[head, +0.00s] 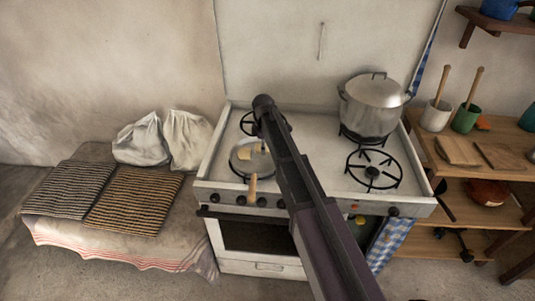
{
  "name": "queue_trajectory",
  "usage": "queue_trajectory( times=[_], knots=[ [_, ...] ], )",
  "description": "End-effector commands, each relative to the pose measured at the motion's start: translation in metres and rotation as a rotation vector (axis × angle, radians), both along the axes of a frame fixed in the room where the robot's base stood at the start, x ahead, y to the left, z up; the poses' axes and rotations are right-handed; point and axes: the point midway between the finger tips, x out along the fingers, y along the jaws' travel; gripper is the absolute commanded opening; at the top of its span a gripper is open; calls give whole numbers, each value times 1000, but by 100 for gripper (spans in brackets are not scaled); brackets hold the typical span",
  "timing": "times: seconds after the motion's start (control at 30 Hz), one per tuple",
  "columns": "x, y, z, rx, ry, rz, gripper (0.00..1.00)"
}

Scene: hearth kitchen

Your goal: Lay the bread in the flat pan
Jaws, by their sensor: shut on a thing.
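The flat pan (240,164) is a round, light grey pan on the front left of the stove top. Its wooden handle (252,189) points toward the front edge. A small pale yellow piece (244,153), perhaps the bread, shows at the pan; I cannot tell whether it lies in the pan or is held above it. My dark arm reaches up from the bottom and covers the area right of the pan. I cannot make out my gripper's fingers; they seem hidden behind the arm.
A lidded metal pot (372,108) stands at the stove's back right. The front right burner (372,171) is empty. White cloth sacks (142,142) and striped mats (135,200) lie on the left bench. A wooden shelf on the right holds a white crock (436,116), a green cup (465,119) and boards (458,151).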

Motion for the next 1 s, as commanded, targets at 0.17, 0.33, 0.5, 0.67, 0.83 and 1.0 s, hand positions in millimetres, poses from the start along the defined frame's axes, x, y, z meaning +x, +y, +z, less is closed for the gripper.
queue_trajectory(
  times=[0.17, 0.33, 0.5, 0.67, 0.83, 1.0],
  knots=[
    [-1, -1, -21, 0, 0, -1, 52],
    [-1, -1, -31, 0, 0, -1, 52],
    [-1, -1, -33, 0, 0, -1, 52],
    [-1, -1, -32, 0, 0, -1, 52],
    [-1, -1, -34, 0, 0, -1, 52],
    [-1, -2, -35, 0, 0, -1, 93]
  ],
)
